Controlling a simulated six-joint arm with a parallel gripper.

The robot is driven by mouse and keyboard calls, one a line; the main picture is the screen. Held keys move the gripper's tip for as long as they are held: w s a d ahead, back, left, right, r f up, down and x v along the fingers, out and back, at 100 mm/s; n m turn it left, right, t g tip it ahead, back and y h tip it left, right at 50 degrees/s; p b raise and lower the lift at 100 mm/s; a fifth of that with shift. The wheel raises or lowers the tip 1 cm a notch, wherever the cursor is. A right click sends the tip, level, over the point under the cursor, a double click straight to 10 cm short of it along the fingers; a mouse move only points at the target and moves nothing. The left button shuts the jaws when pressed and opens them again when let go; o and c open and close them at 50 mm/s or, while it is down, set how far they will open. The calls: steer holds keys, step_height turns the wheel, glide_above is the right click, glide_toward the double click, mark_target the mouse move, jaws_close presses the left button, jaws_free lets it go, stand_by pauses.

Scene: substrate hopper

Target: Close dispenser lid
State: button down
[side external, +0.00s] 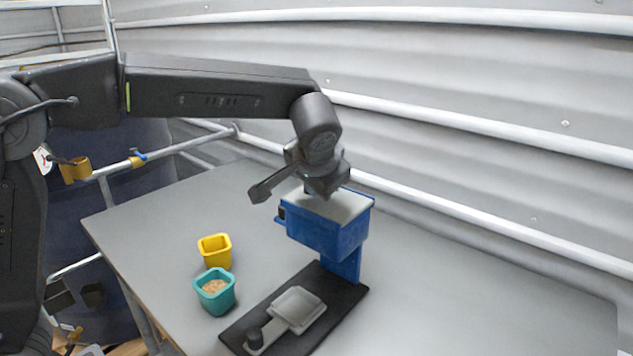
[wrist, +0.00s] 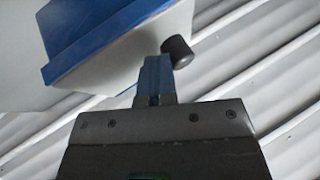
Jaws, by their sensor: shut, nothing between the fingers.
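The dispenser is a blue hopper (side external: 325,236) on a blue post above a black base. A pale grey surface (side external: 345,205) shows at its top within blue edges; I cannot tell whether it is the lid or the inside. My gripper (side external: 322,190) is over the hopper's top, its fingertips hard to make out there. In the wrist view my gripper (wrist: 157,64) has its fingers together and empty. A black knob (wrist: 177,50) shows right by the fingertips; contact cannot be told. The blue and pale hopper (wrist: 100,45) fills the upper left.
A grey tray with a handle (side external: 297,309) lies on the black base (side external: 345,296). A yellow cup (side external: 215,251) and a teal cup (side external: 214,293) with tan contents stand to the left. The grey table (side external: 460,300) is clear at right, with a rail and corrugated wall behind.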

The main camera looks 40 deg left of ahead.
mark_target(331, 212)
steer(key=d, duration=0.1)
steer(key=s+d+r, duration=0.1)
steer(key=d, duration=0.2)
steer(key=shift+s+d+r, duration=0.1)
steer(key=shift+s+r, duration=0.05)
steer(key=shift+r, duration=0.05)
steer(key=v, duration=0.8)
steer(key=s+a+f+h, duration=0.1)
steer(key=s+a+f, duration=0.2)
steer(key=s, duration=0.4)
steer(key=s+a+f+h, duration=0.2)
steer(key=s+a+f, duration=0.2)
steer(key=s+a, duration=0.2)
steer(key=s+a+f+n+h, duration=0.1)
steer(key=s+a+f, duration=0.3)
steer(key=s, duration=0.4)
steer(key=shift+s+a+f+h, duration=0.3)
steer(key=shift+a+h, duration=0.1)
steer(key=shift+a, duration=0.15)
